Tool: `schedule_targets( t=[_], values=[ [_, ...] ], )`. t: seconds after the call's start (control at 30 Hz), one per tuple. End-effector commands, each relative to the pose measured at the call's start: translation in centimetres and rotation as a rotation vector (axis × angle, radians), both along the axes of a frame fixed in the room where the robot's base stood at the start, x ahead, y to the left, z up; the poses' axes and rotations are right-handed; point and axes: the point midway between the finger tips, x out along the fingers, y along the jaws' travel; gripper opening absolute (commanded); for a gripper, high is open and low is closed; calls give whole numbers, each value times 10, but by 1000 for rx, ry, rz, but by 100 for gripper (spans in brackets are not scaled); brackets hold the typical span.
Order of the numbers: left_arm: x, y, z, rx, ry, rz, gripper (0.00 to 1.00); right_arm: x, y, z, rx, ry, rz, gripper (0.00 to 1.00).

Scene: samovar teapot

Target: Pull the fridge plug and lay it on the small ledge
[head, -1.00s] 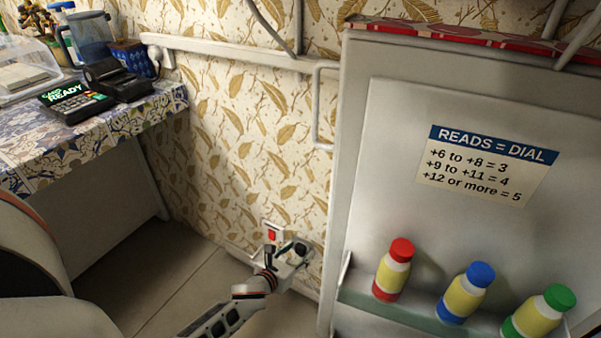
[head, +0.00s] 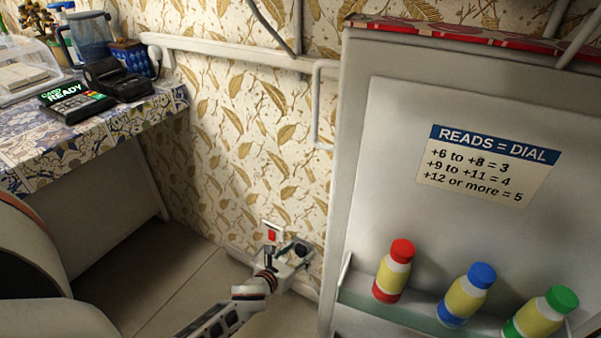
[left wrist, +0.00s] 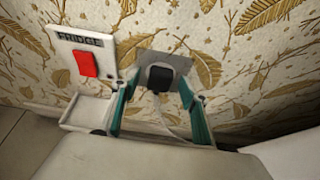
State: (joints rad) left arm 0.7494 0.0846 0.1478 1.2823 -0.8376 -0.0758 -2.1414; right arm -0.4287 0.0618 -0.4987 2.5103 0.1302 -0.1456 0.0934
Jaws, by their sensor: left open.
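The black fridge plug (left wrist: 160,78) sits in a grey socket plate (left wrist: 178,60) low on the wall, its pale cord hanging down. My left gripper (left wrist: 160,86) is open, with one teal finger on each side of the plug; I cannot tell whether they touch it. In the head view the left gripper (head: 284,254) is at the socket, beside the fridge, and partly hides it. A small white ledge (left wrist: 90,110) is left of the gripper in the wrist view, below the FRIDGE switch plate, and looks empty. My right gripper is not in view.
The red switch (left wrist: 85,63) is up and left of the plug; it also shows in the head view (head: 271,234). The fridge (head: 350,170) stands close on the right, with several bottles on its shelf. A tiled counter (head: 100,125) is on the left, with open floor below.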

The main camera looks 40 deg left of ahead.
Motion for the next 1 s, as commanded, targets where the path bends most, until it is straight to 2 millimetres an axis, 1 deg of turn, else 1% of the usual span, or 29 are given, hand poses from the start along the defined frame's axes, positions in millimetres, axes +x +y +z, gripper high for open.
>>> schedule_targets(
  t=[0.23, 0.27, 0.3, 0.37, 0.4, 0.43, 0.67, 1.0],
  values=[
    [0, 0, 0, 0, 0, 0, 44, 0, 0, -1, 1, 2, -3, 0],
    [0, 0, 0, 0, 0, 0, 42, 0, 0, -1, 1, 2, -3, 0],
    [0, 0, 0, 0, 0, 0, 31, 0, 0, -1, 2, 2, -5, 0],
    [0, 0, 0, 0, 0, 0, 16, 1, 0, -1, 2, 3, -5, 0],
    [0, 0, 0, 0, 0, 0, 6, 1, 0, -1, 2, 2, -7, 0],
    [0, 0, 0, 0, 0, 0, 0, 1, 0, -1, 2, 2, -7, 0],
    [-2, 0, 0, -1, 0, 0, 0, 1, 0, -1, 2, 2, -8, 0],
    [-14, -3, -1, -1, 1, 0, 0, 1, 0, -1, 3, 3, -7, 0]
  ],
)
